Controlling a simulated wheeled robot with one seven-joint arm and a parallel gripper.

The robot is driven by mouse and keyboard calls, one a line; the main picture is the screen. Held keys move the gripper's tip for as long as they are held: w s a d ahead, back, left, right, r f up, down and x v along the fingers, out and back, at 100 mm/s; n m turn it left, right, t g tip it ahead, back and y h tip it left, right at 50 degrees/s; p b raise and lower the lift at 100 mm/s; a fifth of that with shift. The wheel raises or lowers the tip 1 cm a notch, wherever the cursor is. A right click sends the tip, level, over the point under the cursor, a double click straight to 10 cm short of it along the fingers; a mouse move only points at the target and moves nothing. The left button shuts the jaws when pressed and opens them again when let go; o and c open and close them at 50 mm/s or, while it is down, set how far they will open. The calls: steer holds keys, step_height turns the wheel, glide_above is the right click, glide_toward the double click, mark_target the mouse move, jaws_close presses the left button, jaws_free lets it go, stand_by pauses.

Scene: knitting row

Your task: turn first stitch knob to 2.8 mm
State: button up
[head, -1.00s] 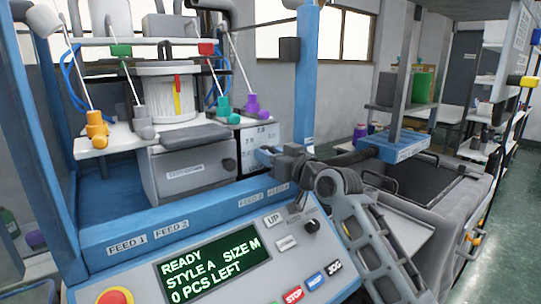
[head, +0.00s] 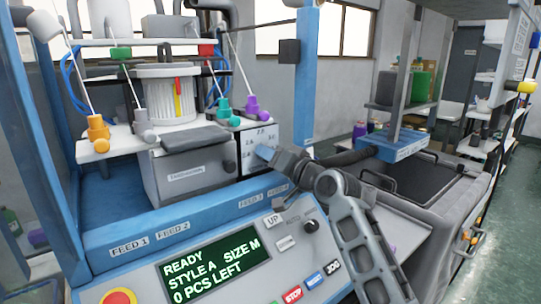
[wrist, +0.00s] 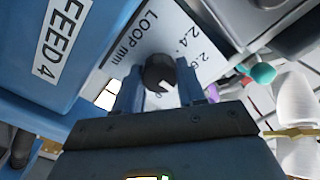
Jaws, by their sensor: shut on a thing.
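A dark round knob (wrist: 159,73) sits on a white scale plate (wrist: 128,45) marked LOOP mm in the wrist view, with 2.4 and 2.6 readable. My gripper (wrist: 158,84) has one blue finger on each side of the knob and is shut on it. A small pale mark shows low on the knob; I cannot tell which number it points to. In the head view the white plate (head: 270,135) is on the machine's front right, and my gripper (head: 265,153) is against its lower part. The knob is hidden there by my gripper.
A FEED 4 label (wrist: 61,40) is on the blue rail close beside the plate. The control panel with its green display (head: 215,265) lies below, with a black dial (head: 310,227). Purple (head: 253,108) and teal (head: 223,108) yarn guides stand just above the plate.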

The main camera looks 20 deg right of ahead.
stand_by(0.4)
steer(key=o, duration=1.1)
steer(key=shift+c, duration=0.2)
steer(key=shift+s, duration=0.1)
steer(key=b+v, duration=0.1)
steer(key=v, duration=0.6)
steer(key=shift+s+d+b, duration=0.15)
steer(key=shift+s+b, duration=0.15)
steer(key=shift+b, duration=0.05)
